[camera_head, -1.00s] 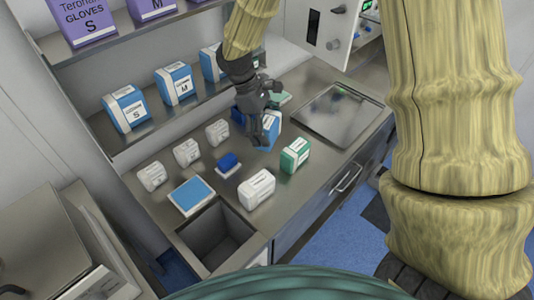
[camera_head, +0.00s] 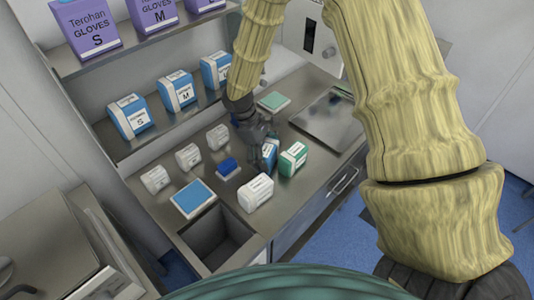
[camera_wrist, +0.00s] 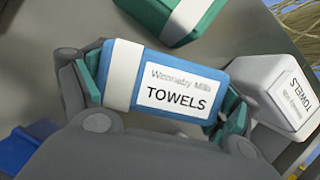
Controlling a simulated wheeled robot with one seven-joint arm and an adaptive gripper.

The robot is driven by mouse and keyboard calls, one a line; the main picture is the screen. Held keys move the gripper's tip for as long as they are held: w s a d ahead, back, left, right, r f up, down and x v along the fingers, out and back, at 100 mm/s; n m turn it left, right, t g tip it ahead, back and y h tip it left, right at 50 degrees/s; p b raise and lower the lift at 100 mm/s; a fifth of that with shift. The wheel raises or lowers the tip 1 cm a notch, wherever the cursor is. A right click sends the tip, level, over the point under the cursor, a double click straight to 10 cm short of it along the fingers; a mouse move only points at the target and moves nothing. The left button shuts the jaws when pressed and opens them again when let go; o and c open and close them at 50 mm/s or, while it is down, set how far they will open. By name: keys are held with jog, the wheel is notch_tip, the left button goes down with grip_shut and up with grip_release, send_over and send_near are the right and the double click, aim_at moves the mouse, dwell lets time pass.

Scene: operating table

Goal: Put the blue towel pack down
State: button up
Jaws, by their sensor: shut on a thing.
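The blue towel pack (camera_head: 270,152) is between the fingers of my gripper (camera_head: 262,140), over the steel counter and just left of the green pack (camera_head: 293,158). In the wrist view, the blue towel pack (camera_wrist: 180,85) shows its white "TOWELS" label and a white band. The fingers of my gripper (camera_wrist: 160,95) press on its two ends. I cannot tell whether its underside touches the counter. The green pack (camera_wrist: 170,18) also shows at the top of the wrist view, with a white pack labelled TOWELS (camera_wrist: 285,95) at the right.
A white pack (camera_head: 256,193) stands nearer the front, by the counter's sunken bin (camera_head: 215,232). Several white packs (camera_head: 188,156), a small blue item (camera_head: 227,167) and a blue-topped pack (camera_head: 193,198) lie to the left. A steel tray (camera_head: 328,125) is at the right.

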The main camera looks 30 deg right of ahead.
jog(key=shift+s+f, duration=0.1)
jog(key=shift+s, duration=0.05)
jog(key=shift+f, duration=0.1)
jog(key=o, duration=1.1)
jog(key=shift+c, duration=0.2)
